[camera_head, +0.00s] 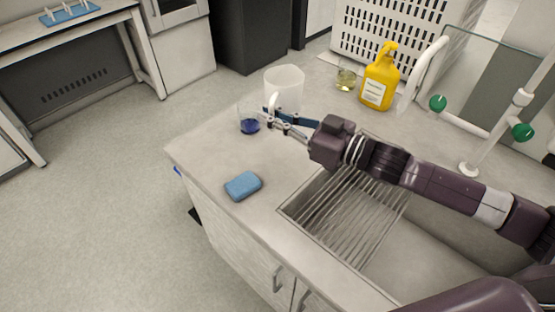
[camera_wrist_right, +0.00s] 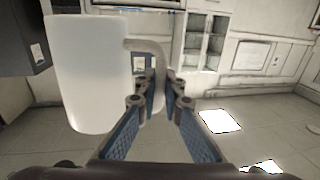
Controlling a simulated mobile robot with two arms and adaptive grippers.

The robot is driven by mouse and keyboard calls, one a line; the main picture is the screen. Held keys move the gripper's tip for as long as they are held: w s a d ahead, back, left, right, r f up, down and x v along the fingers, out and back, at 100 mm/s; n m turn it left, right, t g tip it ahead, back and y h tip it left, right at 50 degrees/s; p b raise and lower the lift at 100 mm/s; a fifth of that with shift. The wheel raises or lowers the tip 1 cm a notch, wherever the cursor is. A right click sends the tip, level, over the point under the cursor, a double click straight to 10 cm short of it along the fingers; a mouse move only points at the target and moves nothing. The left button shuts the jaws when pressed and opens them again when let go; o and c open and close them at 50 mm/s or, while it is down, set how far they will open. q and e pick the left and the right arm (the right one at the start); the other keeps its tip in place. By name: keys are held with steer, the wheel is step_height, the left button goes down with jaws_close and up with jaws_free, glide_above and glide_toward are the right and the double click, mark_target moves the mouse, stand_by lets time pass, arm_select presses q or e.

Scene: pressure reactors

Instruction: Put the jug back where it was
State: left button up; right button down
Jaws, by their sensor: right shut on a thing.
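A white translucent jug (camera_head: 286,88) is at the far left part of the counter in the head view, upright. My right gripper (camera_head: 272,116) is shut on the jug's handle. In the right wrist view the jug (camera_wrist_right: 90,75) fills the left side and its handle (camera_wrist_right: 155,62) runs down between the fingertips of my right gripper (camera_wrist_right: 158,90). Whether the jug's base touches the counter is hard to tell, as the gripper hides part of it. My left gripper is not in view.
A glass with blue liquid (camera_head: 249,124) stands close beside the jug. A glass with yellowish liquid (camera_head: 346,78) and a yellow bottle (camera_head: 379,80) stand behind to the right. A blue sponge (camera_head: 243,186) lies near the front edge. A sink with a rack (camera_head: 345,215) is under my right arm.

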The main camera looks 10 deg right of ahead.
step_height(320, 180, down, 15)
steer(key=shift+d+r, duration=0.15)
stand_by(0.4)
steer(key=c, duration=2.5)
jaws_free()
steer(key=shift+f, duration=0.3)
steer(key=o, duration=0.4)
steer(key=shift+r, duration=0.1)
